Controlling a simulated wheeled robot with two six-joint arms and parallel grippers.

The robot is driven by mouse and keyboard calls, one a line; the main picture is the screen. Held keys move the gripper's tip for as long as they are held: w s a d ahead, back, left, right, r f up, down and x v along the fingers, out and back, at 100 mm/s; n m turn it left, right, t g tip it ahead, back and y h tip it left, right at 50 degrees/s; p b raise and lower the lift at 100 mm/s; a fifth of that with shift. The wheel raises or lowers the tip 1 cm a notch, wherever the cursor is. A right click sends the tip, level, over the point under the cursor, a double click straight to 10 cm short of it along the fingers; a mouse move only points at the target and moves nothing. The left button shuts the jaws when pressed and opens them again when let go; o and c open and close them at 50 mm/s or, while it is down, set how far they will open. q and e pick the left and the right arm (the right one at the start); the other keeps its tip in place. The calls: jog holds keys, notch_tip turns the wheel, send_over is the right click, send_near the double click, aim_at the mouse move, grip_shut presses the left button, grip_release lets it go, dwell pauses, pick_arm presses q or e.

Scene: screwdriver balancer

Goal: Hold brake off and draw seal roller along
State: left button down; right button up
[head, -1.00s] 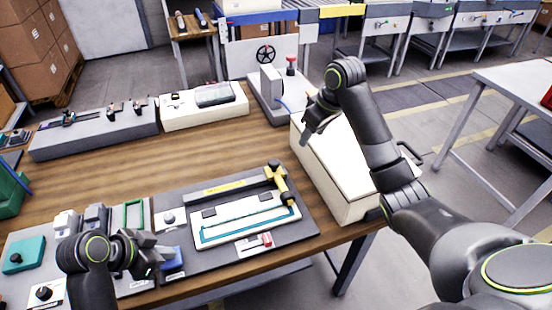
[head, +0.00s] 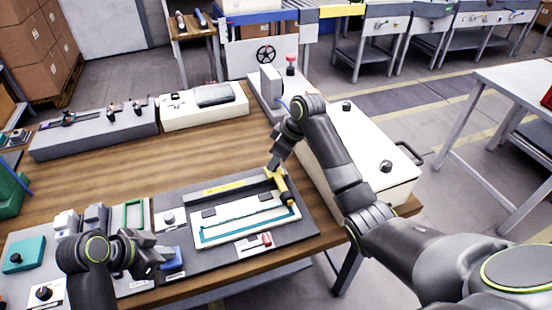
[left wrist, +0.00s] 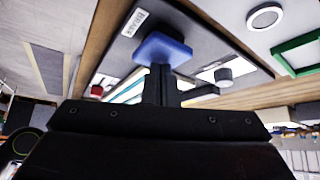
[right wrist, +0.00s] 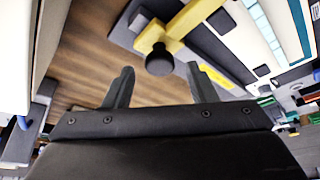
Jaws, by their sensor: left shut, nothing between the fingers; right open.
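The blue brake pad (head: 170,260) sits at the front left of the dark seal board (head: 305,226). My left gripper (head: 152,262) is shut and empty, with its fingertips at the pad; in the left wrist view (left wrist: 160,85) they overlap the blue pad (left wrist: 162,50), and I cannot tell how hard they press. The yellow seal roller (head: 279,184) with a black knob stands at the board's right end. My right gripper (head: 274,163) is open just above and behind it. In the right wrist view, the black knob (right wrist: 160,60) appears between the open fingers (right wrist: 160,86), apart from them.
A cream box (head: 345,140) with dark knobs stands close to the right of the board, beside my right arm. A red switch (head: 266,240) is at the board's front. Grey and cream units (head: 95,133) line the back left. Bare wood (head: 120,182) lies behind the board.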

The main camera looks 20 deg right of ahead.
jog(key=shift+x, duration=0.8)
grip_shut()
